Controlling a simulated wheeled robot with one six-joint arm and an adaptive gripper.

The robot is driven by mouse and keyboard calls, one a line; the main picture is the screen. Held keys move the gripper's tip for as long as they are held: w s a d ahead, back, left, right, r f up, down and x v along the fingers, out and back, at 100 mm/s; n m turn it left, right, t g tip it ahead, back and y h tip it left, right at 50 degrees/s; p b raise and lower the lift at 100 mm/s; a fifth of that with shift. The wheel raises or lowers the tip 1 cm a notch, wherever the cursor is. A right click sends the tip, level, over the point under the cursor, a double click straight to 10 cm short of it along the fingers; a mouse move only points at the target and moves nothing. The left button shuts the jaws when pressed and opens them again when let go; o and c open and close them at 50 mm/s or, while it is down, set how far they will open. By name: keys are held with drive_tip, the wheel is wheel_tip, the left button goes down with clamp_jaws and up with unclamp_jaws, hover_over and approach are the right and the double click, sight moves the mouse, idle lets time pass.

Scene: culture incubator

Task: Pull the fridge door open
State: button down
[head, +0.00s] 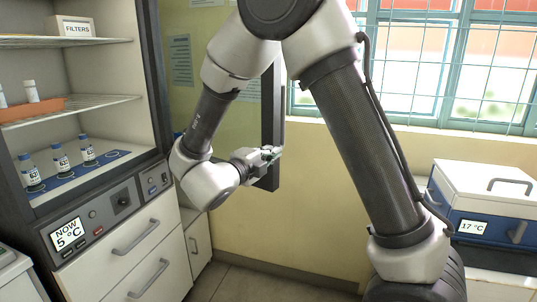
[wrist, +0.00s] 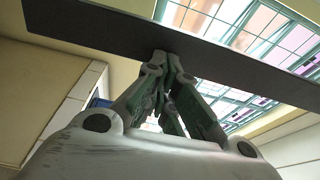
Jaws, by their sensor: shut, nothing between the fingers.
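The fridge (head: 150,60) stands at the left in the head view, its front uncovered and its shelves showing. Its door appears swung wide open; the dark upright frame of the door (head: 267,110) stands out beside my arm, with a see-through pane to its left. My gripper (head: 272,152) is at the lower part of this frame. In the wrist view my gripper (wrist: 168,62) has its green-padded fingers together and empty, with the tips at the dark door frame (wrist: 100,32). I cannot tell if they touch it. No handle is clearly visible.
The fridge holds blue-capped bottles (head: 61,157), an orange tray (head: 32,110) and a filters box (head: 73,27). White drawers (head: 133,240) are below. A blue and white box (head: 490,215) showing 17 °C stands at the right. Some floor (head: 250,285) is clear.

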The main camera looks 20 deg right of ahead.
drive_tip(key=w+d+n+t+y, duration=0.4)
drive_tip(key=w+d+y, duration=0.1)
drive_tip(key=w+d, duration=1.6)
drive_tip(key=shift+w, duration=0.55)
